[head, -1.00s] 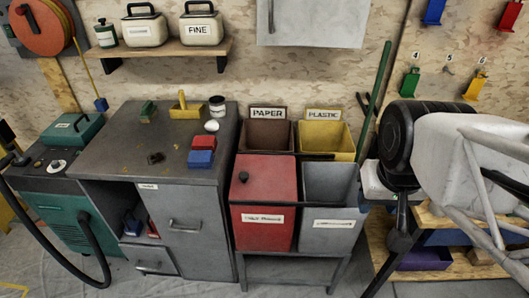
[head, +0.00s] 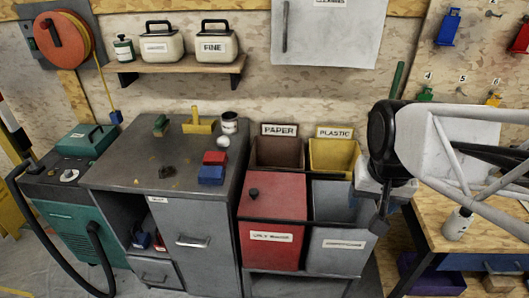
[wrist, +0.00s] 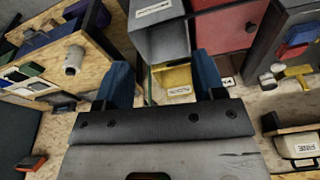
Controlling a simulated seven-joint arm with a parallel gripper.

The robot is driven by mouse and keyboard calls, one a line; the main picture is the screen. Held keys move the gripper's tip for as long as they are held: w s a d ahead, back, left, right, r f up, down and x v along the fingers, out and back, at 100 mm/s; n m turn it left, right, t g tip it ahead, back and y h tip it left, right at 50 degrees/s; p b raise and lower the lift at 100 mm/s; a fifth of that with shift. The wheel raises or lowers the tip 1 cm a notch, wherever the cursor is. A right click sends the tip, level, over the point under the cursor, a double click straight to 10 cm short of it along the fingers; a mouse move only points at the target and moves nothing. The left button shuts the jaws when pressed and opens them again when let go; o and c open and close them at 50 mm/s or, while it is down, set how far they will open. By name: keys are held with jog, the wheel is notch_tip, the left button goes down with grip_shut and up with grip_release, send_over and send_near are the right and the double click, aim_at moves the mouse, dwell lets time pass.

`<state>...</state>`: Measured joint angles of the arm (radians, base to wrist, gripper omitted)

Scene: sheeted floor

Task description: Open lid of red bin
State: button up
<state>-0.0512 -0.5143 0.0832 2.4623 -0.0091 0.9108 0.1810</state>
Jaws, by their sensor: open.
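The red bin (head: 270,252) stands at the front left of a rack of bins in the head view. Its red lid (head: 280,192) lies shut on top, with a black knob (head: 253,192) near its left side. The red bin also shows at the top of the wrist view (wrist: 225,24), partly cut off. My gripper (head: 372,212) points down at the right edge of the grey bin, apart from the red lid and to its right. In the wrist view my gripper (wrist: 164,78) has its two blue fingers wide apart with nothing between them.
The open grey bin (head: 341,248) is between my gripper and the red bin. The brown paper bin (head: 278,153) and yellow plastic bin (head: 333,155) stand behind. A grey cabinet (head: 198,245) stands left, a wooden workbench (head: 480,225) right.

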jog(key=w+a+f+m, duration=0.2)
jog(key=w+a, duration=0.3)
jog(key=w, duration=0.5)
jog(key=m+g, duration=0.2)
jog(key=m, duration=0.3)
send_over(254, 191)
notch_tip(254, 191, down, 19)
jog(key=shift+d+r, duration=0.1)
jog(key=shift+r, duration=0.1)
jog(key=shift+a+f+m, duration=0.15)
jog(key=shift+a+m, duration=0.1)
jog(key=shift+m, duration=0.05)
jog(key=shift+f, duration=0.15)
jog(key=shift+f, duration=3.8)
jog(key=shift+d, duration=0.1)
grip_shut()
